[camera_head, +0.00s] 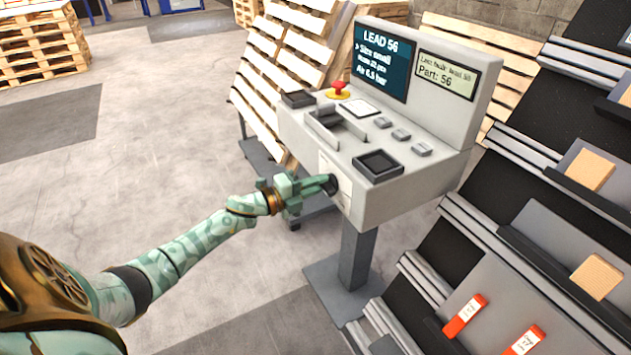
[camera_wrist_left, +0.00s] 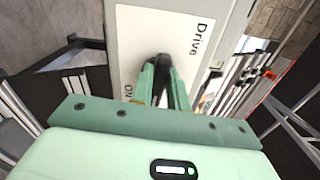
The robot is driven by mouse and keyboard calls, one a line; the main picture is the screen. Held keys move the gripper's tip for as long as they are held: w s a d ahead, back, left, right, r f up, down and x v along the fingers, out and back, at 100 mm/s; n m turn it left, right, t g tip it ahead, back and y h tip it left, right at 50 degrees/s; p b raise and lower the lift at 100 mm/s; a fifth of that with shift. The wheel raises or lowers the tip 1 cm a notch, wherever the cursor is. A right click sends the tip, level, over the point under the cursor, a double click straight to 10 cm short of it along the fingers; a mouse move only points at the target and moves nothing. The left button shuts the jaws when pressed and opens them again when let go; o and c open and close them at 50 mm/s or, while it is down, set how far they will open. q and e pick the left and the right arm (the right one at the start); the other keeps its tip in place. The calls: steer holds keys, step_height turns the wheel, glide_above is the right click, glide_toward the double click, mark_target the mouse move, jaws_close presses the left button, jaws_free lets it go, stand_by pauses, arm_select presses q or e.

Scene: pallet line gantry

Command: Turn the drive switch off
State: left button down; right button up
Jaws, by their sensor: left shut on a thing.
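The drive switch is a black rotary knob (camera_head: 330,186) on the front face of the grey console (camera_head: 400,195). In the left wrist view the knob (camera_wrist_left: 162,70) sits on a white plate (camera_wrist_left: 185,35) marked "Drive", with "ON" visible near the fingers. My left gripper (camera_head: 324,184) reaches the console front from the left and is shut on the knob; its fingers (camera_wrist_left: 162,85) stand on both sides of it. The fingers hide part of the knob and plate, so I cannot tell which way it points. My right gripper is not in view.
The console's sloped top carries a red emergency button (camera_head: 338,88), black trays and small grey buttons, with a screen (camera_head: 380,60) above. A shelf rack (camera_head: 560,230) stands close on the right. Wooden pallets (camera_head: 285,60) lean behind.

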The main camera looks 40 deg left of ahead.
arm_select(q)
steer(key=shift+n, duration=0.5)
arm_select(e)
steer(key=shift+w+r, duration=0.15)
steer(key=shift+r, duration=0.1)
arm_select(q)
steer(key=shift+f, duration=0.1)
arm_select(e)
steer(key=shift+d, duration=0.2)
arm_select(q)
steer(key=c, duration=1.4)
jaws_free()
steer(key=shift+a, duration=0.1)
steer(key=shift+o, duration=0.2)
